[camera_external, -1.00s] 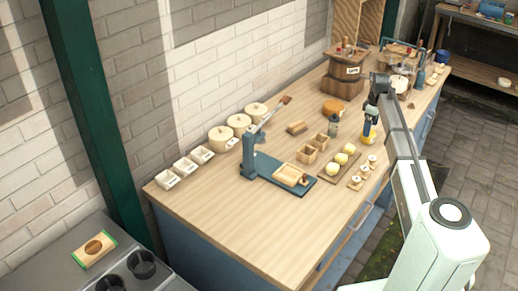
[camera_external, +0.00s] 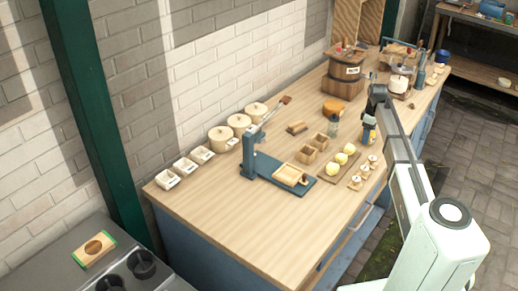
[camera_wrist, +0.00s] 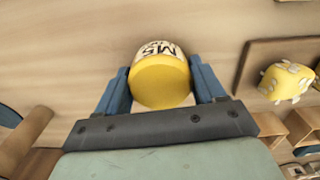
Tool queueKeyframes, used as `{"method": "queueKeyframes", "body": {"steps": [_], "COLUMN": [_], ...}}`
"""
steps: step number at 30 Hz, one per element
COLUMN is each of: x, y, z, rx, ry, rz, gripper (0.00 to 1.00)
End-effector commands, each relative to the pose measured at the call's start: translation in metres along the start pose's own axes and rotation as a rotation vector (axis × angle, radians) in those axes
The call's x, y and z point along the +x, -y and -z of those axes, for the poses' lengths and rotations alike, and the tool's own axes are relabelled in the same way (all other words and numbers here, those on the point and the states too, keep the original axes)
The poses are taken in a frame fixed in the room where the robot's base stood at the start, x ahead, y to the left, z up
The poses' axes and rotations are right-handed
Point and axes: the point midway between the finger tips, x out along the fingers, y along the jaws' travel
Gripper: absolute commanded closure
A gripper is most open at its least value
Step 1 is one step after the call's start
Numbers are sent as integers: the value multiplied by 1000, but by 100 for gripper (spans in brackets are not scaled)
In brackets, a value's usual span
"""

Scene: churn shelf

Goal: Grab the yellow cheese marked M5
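The yellow cheese (camera_wrist: 160,82) marked M5 is a short cylinder with a yellow end and a pale label around its side. In the wrist view it sits between the two blue fingers of my gripper (camera_wrist: 160,80), with no clear gap on either side. I cannot tell whether the fingers press on it or only stand around it. In the external view the cheese (camera_external: 369,137) shows partly, below my gripper (camera_external: 370,122) near the right edge of the counter. The fingers there are small and partly hide it.
A dark board with several pale-yellow cheeses (camera_external: 347,149) lies just left of my gripper. Small wooden boxes (camera_external: 308,154), a bottle (camera_external: 333,128) and an orange wheel (camera_external: 333,108) stand close by. A blue press (camera_external: 249,160) is further left. The counter's front left is clear.

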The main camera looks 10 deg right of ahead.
Motion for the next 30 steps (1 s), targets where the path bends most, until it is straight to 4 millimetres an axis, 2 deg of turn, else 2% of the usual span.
{"method": "queueKeyframes", "body": {"steps": [2,10,20,23,30], "x": [0,0,-5,-15,-54], "y": [0,0,0,-1,-1], "z": [0,0,0,0,1], "rx": [0,0,0,0,0], "ry": [0,0,-1,-1,-1], "rz": [0,0,-1,-2,-1], "gripper": [41,67,68,68,68]}}
